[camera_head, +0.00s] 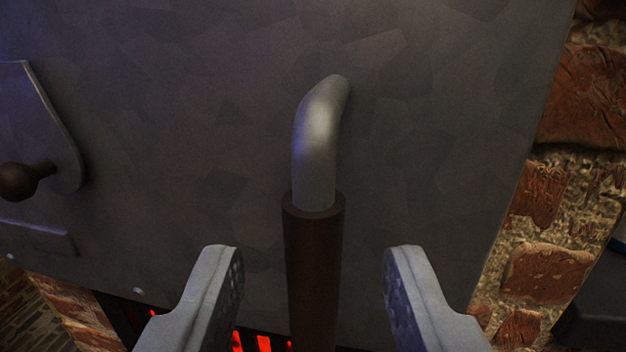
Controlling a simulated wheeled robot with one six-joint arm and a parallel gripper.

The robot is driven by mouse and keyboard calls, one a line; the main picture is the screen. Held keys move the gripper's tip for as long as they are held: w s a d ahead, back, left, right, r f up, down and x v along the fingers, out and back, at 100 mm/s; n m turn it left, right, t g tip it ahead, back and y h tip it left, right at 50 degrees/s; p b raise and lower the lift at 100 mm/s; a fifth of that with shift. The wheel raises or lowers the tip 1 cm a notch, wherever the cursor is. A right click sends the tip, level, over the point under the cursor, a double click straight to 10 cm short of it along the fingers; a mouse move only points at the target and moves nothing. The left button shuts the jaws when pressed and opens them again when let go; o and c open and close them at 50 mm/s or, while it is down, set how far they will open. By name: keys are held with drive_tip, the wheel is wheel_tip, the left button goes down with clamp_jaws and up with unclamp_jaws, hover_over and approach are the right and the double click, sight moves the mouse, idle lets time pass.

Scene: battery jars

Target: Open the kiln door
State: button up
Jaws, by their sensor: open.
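The kiln door (430,140) is a dark grey metal plate that fills most of the view. Its handle is a bent grey metal bar (316,150) that joins the door near the top, with a brown grip (314,260) running down below it. My gripper (314,270) is open, with one finger on each side of the brown grip. A gap shows between the grip and both fingers. The lower end of the grip is out of the frame.
At the left of the door is a metal plate (40,130) with a dark round knob (18,181). Red glow (264,343) shows through bars below the door. A brick wall (550,270) stands at the right. A dark object (600,295) shows at the right edge.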

sight(314, 279)
drive_tip(key=shift+w+d, duration=0.1)
drive_tip(key=shift+w, duration=1.6)
clamp_jaws()
